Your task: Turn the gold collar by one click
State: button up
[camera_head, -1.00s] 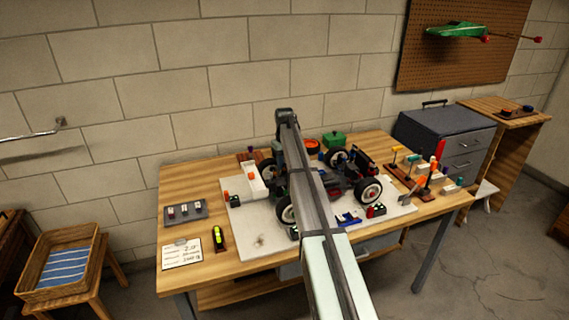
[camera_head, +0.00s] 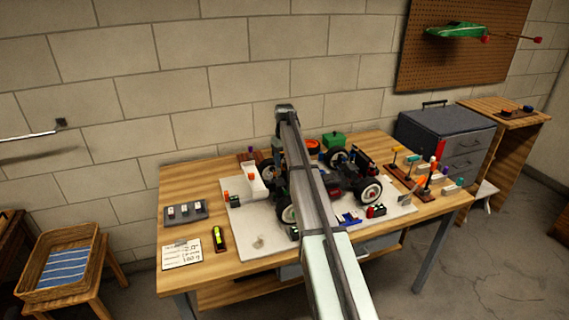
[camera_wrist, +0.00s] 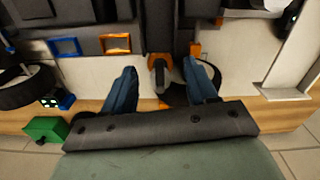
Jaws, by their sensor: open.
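In the wrist view my gripper (camera_wrist: 161,70) is open, with one blue finger on each side and nothing held between them. A small gold-orange forked or ring-like piece (camera_wrist: 158,62) sits between the fingertips at the end of a dark upright bar. It may be the gold collar, but I cannot be sure. The fingers appear apart from it. In the head view the RC car (camera_head: 367,191) stands on a pale board (camera_head: 250,238). My arm crosses in front of the car and hides its middle, and my fingers are not distinguishable there.
A green box (camera_wrist: 46,129) and a black wheel (camera_wrist: 26,86) lie left of my fingers in the wrist view. A blue frame (camera_wrist: 65,47) and an orange frame (camera_wrist: 117,43) are beyond. A tool rack (camera_head: 408,178) stands right of the car.

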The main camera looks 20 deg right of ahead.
notch_tip(320, 180, up, 12)
jog(key=shift+r, duration=0.15)
dwell(0.3)
dwell(0.4)
